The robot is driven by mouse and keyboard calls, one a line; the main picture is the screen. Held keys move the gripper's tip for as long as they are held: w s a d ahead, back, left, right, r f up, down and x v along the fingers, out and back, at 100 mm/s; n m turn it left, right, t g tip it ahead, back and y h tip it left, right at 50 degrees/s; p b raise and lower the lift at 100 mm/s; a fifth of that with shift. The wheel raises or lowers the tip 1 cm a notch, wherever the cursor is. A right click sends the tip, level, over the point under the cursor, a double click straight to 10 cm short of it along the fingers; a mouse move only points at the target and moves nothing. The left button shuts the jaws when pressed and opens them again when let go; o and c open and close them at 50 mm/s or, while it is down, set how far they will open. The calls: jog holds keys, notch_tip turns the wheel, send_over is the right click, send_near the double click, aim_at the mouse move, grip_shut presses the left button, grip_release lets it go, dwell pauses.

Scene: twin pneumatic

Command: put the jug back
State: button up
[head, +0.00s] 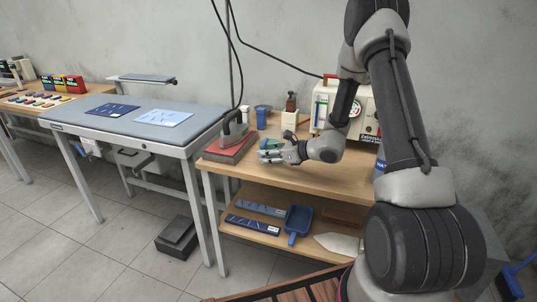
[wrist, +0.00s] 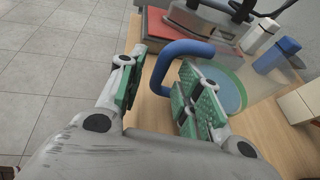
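The jug shows in the wrist view with a thick blue handle (wrist: 182,47) and a see-through body with a teal, round part (wrist: 232,88), partly hidden behind the right finger. My gripper (wrist: 168,92) is open, with green pads on both fingers. The handle's lower part lies between the fingers, with a gap on the left side; I cannot tell if the right finger touches it. In the head view my gripper (head: 268,153) is low over the wooden bench, and the jug is mostly hidden, with only a small green patch beside the gripper.
An iron (head: 234,127) stands on a red pad (head: 226,148) left of my gripper. A white bottle (wrist: 260,35), a blue cup (wrist: 278,53) and a pale box (wrist: 300,104) stand beyond the jug. A machine (head: 349,107) stands at the right. The lower shelf holds a blue dustpan (head: 298,221).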

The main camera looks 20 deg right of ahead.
jog(key=shift+r, duration=0.2)
jog(key=v, duration=1.2)
jog(key=s+a+r+n+g, duration=0.3)
jog(key=s+r+n+g, duration=0.15)
jog(key=s+n, duration=0.3)
jog(key=s+a+r+n+g, duration=0.35)
jog(key=s+r+n, duration=0.25)
jog(key=s, duration=0.3)
jog(key=s+d+r+n+t+h, duration=0.2)
jog(key=s+d+r+n+h, duration=0.7)
jog(key=s+d+n, duration=0.2)
jog(key=s+n, duration=0.2)
jog(key=shift+s+n+h, duration=0.3)
jog(key=shift+n, duration=0.05)
